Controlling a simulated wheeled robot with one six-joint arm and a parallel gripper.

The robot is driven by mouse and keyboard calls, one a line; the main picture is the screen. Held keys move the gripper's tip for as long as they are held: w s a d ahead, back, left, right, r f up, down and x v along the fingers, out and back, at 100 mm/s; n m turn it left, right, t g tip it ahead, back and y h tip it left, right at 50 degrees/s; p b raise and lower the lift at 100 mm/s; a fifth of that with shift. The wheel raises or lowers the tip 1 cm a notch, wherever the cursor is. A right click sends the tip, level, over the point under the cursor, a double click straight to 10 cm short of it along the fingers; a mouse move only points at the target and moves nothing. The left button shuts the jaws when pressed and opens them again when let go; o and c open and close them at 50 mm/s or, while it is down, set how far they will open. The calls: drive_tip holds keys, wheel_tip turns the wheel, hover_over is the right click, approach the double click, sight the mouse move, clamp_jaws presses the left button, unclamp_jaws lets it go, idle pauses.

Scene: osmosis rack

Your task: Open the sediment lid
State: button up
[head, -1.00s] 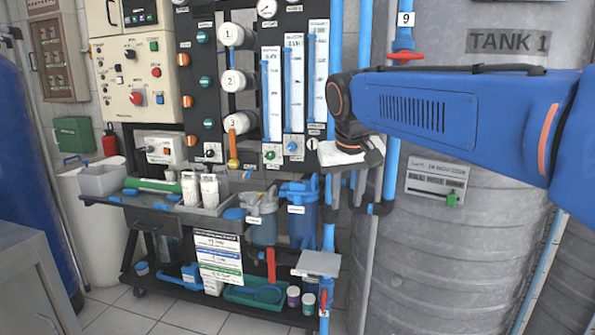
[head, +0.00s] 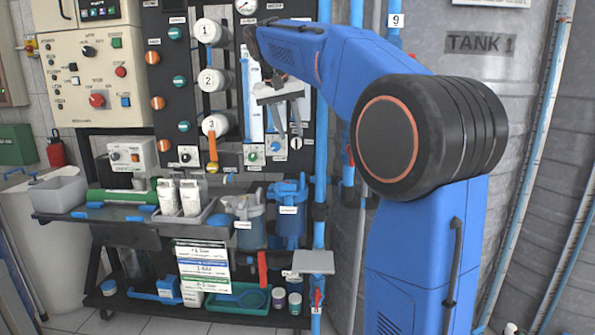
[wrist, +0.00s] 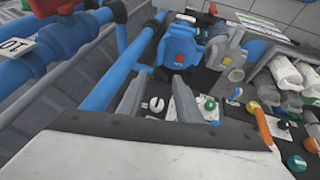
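Two filter housings stand side by side at the right end of the rack's shelf. One has a grey lid (head: 243,206) and a cloudy body, and the other has a blue lid (head: 288,192) and a blue body. Their labels are too small to read, so I cannot tell which lid is the sediment one. Both lids look seated. My gripper (head: 283,125) hangs above and behind the lids in the head view, fingers apart and empty. In the wrist view my gripper (wrist: 160,96) points toward the blue housing (wrist: 180,47), with the grey one (wrist: 230,57) to its right.
A vertical blue pipe (head: 321,200) runs just right of the blue housing. A small grey plate (head: 313,262) juts out below it. White bottles in a tray (head: 200,218) stand left of the housings. The gauge panel is behind my gripper, with a large tank (head: 480,130) at right.

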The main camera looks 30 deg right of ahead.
sight(302, 174)
drive_tip(key=x, duration=1.6)
drive_tip(key=shift+d+f, duration=0.1)
drive_tip(key=shift+f, duration=0.05)
drive_tip(key=shift+c, duration=0.4)
clamp_jaws()
